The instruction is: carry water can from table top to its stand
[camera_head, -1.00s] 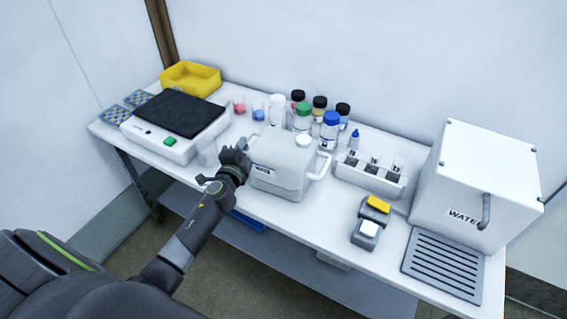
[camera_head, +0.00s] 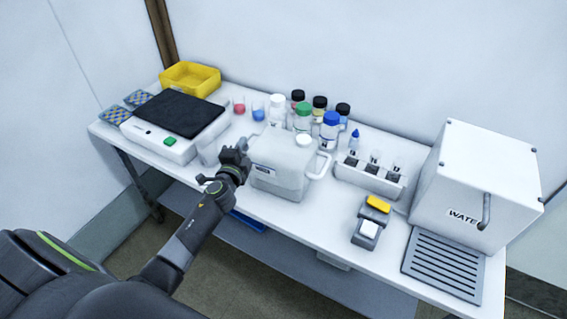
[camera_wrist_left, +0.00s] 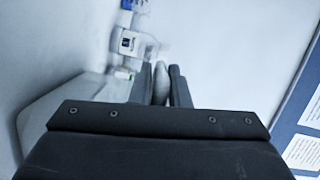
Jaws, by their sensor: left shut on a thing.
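The water can (camera_head: 290,172) is a pale grey, boxy canister with a white cap, a dark label on its front and a loop handle on each side. It stands upright near the front edge of the table top, left of the middle. My left gripper (camera_head: 244,152) is at the can's left side, shut on that side's handle. In the left wrist view a grey handle bar shows between the fingers (camera_wrist_left: 161,86), with the pale can body (camera_wrist_left: 80,105) to the left. I cannot tell which object is the can's stand. My right gripper is out of view.
A white water unit (camera_head: 475,165) with a slotted grey tray (camera_head: 445,263) stands at the right end. A balance-like device (camera_head: 170,140) and yellow bin (camera_head: 188,80) are left.

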